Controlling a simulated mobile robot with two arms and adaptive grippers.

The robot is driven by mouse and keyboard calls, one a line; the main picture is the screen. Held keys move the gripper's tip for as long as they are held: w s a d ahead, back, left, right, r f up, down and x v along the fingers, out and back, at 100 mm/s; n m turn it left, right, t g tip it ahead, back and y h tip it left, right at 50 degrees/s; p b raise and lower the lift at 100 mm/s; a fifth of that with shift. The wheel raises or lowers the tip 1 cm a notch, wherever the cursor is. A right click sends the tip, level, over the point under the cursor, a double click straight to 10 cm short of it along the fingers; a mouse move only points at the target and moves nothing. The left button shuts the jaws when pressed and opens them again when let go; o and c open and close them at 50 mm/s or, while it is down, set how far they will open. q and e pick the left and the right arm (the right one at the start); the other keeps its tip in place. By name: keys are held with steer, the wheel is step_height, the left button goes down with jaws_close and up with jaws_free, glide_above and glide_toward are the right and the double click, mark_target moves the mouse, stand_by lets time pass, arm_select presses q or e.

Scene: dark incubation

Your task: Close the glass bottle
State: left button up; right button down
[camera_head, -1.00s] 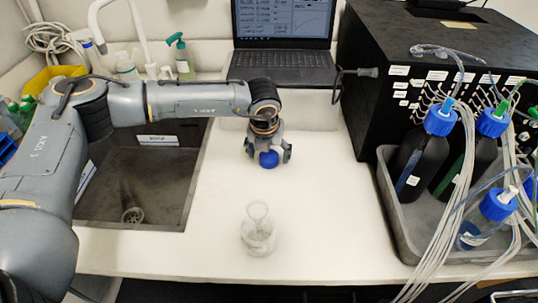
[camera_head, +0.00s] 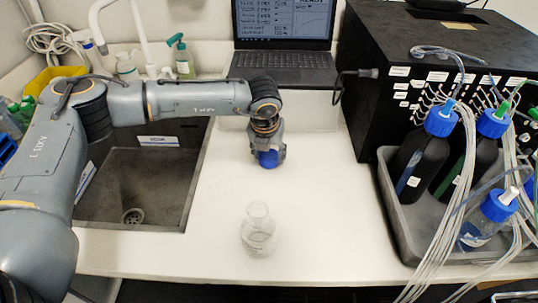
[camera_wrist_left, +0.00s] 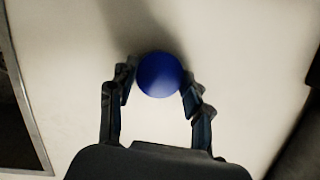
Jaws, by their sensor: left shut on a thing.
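A clear glass bottle (camera_head: 258,232) stands upright and uncapped on the white counter, near its front edge. My left gripper (camera_head: 268,156) is behind the bottle, farther back on the counter. It is shut on a round blue cap (camera_head: 267,159). In the left wrist view the blue cap (camera_wrist_left: 159,74) sits between the two fingertips of the left gripper (camera_wrist_left: 158,88). I cannot tell whether the cap touches the counter. The bottle does not show in the wrist view. My right gripper is not in view.
A dark sink (camera_head: 135,190) lies to the left. A grey tray (camera_head: 400,225) with blue-capped bottles and tubing stands at the right. A laptop (camera_head: 283,62) stands at the back. The counter (camera_head: 325,200) between bottle and tray is clear.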

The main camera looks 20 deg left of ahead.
arm_select(q)
steer(key=shift+r, duration=0.5)
steer(key=s+d+r+b, duration=0.3)
steer(key=s+r+b, duration=0.2)
steer(key=s+r, duration=0.6)
steer(key=s, duration=0.2)
steer(key=shift+s+d+r, duration=0.3)
